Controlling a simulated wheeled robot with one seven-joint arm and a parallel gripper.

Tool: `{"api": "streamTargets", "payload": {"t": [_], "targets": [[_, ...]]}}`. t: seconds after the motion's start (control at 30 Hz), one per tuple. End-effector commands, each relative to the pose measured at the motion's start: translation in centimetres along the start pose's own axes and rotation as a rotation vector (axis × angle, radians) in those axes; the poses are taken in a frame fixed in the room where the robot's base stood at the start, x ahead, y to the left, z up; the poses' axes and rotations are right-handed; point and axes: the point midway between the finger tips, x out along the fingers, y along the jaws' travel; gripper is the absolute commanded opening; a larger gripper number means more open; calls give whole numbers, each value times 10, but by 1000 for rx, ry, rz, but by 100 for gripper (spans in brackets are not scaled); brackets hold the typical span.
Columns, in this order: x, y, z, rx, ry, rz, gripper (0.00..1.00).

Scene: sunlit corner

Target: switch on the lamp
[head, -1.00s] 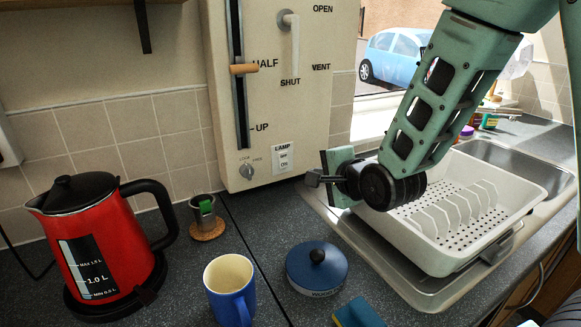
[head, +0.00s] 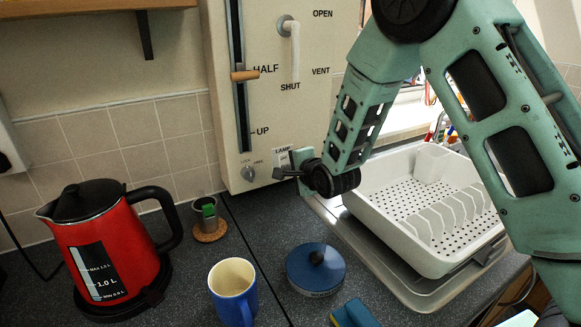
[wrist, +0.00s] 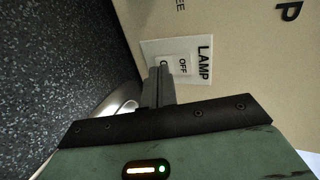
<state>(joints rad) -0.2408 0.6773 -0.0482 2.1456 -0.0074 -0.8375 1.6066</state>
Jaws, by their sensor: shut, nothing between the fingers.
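The lamp switch is a small white plate marked LAMP on the cream panel (head: 225,95), low on its right side. In the head view only the LAMP plate (head: 280,153) shows in part, behind my gripper. In the wrist view the plate (wrist: 152,47) and its pale switch (wrist: 182,66) show, with OFF readable and the other marking mostly covered by my fingers. My gripper (head: 277,174) is shut and empty, its fingertips (wrist: 159,68) right in front of the switch's edge. I cannot tell whether they touch it. The lamp itself is not seen.
A white dish rack (head: 390,225) stands right of and below my arm. A lock knob (head: 248,174) sits left of the switch.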

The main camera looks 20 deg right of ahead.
Motion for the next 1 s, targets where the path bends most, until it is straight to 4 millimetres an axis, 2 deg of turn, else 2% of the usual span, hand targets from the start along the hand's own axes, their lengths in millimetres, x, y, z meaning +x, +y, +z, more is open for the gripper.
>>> {"api": "streamTargets", "payload": {"t": [0.5, 1.0], "targets": [[7, 6, 0, 0, -1, -38, 0], [1, -8, 0, 1, -1, -42, 0]]}}
